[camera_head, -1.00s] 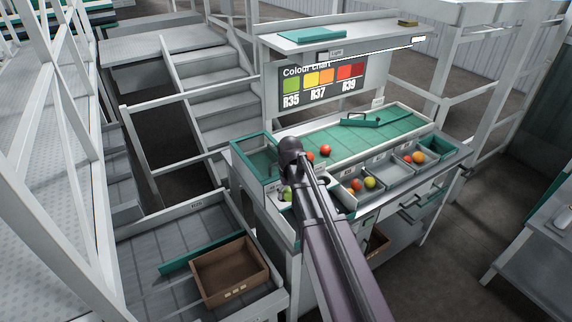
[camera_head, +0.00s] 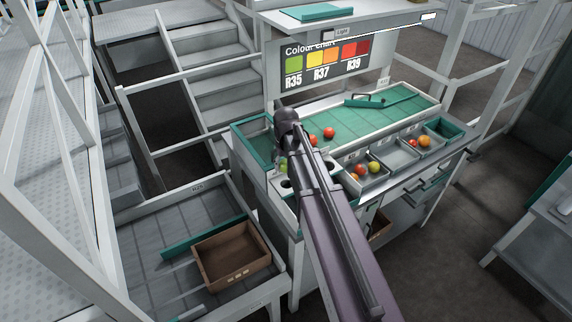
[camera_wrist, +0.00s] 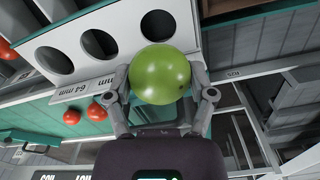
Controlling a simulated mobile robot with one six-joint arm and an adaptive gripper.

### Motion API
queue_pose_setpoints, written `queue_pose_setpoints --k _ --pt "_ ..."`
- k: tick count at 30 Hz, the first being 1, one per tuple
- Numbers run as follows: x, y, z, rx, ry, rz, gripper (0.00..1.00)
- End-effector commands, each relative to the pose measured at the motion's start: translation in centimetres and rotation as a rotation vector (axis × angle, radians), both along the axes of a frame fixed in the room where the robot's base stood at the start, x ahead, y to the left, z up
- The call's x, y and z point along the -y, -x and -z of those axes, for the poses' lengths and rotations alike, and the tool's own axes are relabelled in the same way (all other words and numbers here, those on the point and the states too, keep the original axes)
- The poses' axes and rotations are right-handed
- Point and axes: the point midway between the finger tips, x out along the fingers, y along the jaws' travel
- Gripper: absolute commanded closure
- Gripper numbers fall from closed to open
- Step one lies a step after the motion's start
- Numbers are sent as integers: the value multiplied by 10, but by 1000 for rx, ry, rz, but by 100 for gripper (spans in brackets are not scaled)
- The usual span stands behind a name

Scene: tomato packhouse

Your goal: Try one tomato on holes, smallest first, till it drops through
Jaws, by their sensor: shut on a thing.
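My gripper (camera_wrist: 163,90) is shut on a green tomato (camera_wrist: 160,74), one finger on each side of it in the wrist view. The tomato is just in front of a white plate with round holes (camera_wrist: 120,24). It overlaps the lower edge of the rightmost visible hole (camera_wrist: 155,25); two more holes lie to the left. I cannot tell whether it touches the plate. A "64 mm" label shows beside the plate. In the head view the green tomato (camera_head: 283,163) is partly hidden behind my arm, and the holed plate (camera_head: 299,185) is partly covered.
Red tomatoes (camera_head: 329,132) lie on the green sorting mat (camera_head: 365,118). Grey bins (camera_head: 399,155) to the right hold several tomatoes. A green-rimmed box (camera_head: 250,127) stands left of the mat. A brown crate (camera_head: 232,282) sits on the lower left bench.

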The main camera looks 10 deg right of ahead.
Motion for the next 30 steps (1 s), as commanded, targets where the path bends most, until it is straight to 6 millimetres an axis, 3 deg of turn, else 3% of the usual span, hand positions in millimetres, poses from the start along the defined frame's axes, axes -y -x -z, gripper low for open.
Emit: queue_pose_setpoints --k 30 --pt "5 0 59 0 0 6 52"
